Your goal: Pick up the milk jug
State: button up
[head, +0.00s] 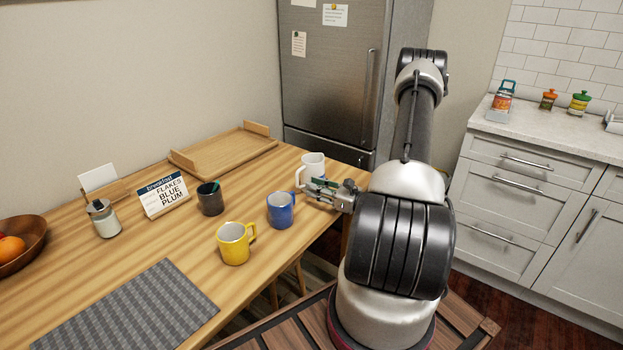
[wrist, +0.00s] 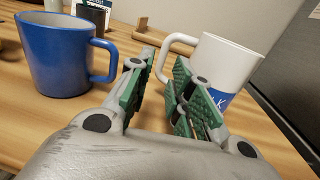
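The milk jug (head: 312,163) is white and stands upright near the table's far right edge. My gripper (head: 320,187) is at the near side of the jug. In the wrist view my gripper (wrist: 164,66) is open, its green-padded fingers apart. The jug's handle shows between and just beyond the fingertips; I cannot tell whether they touch it.
A blue mug (head: 281,212) stands close left of my gripper, and a yellow mug (head: 233,245) is nearer. A dark cup (head: 210,200), a menu card (head: 164,195), a wooden tray (head: 225,150) and a grey mat (head: 125,310) are on the table. The fridge (head: 325,75) stands behind.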

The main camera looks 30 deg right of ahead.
aim_at(297, 187)
jog(key=x, duration=0.7)
jog(key=shift+w+d+r, duration=0.1)
jog(key=shift+w+r, duration=0.05)
jog(key=shift+w, duration=0.2)
jog(key=shift+c, duration=0.4)
grip_shut()
